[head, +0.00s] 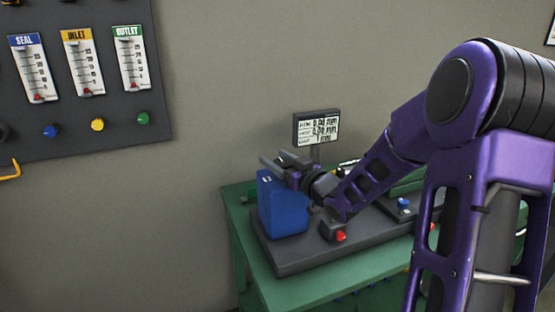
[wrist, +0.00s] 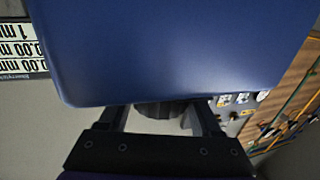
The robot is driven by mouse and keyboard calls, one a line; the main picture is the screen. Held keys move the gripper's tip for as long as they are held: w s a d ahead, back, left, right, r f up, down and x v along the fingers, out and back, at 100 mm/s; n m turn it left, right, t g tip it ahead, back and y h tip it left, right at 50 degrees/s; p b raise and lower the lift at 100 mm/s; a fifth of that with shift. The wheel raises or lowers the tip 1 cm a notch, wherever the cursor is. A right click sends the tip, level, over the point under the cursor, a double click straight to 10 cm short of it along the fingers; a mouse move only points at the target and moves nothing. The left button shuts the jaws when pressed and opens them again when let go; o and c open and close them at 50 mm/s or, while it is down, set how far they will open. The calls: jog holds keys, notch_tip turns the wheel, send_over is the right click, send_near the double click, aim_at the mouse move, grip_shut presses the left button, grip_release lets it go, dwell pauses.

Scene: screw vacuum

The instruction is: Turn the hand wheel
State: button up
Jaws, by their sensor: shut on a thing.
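My gripper (head: 279,169) reaches to the top and rear of a blue box-shaped housing (head: 283,208) on the bench machine. In the wrist view the blue housing (wrist: 180,45) fills the upper middle and hides my fingertips. A dark rounded part (wrist: 160,112), which looks like the edge of the hand wheel, shows between my two fingers just below the housing's edge. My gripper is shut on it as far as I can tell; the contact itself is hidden. The full wheel shows in neither view.
The machine's dark base (head: 290,260) sits on a green bench (head: 245,240). A red button (head: 340,236) and a blue knob (head: 403,202) are on it. A readout display (head: 316,128) stands behind. A gauge panel (head: 90,120) hangs on the left wall.

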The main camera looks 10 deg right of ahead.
jog(key=shift+r, duration=0.15)
jog(key=o, duration=1.4)
jog(key=shift+w, duration=0.1)
jog(key=shift+c, duration=0.2)
jog(key=p+v, duration=0.1)
jog(key=v, duration=1.6)
jog(key=shift+d, duration=0.15)
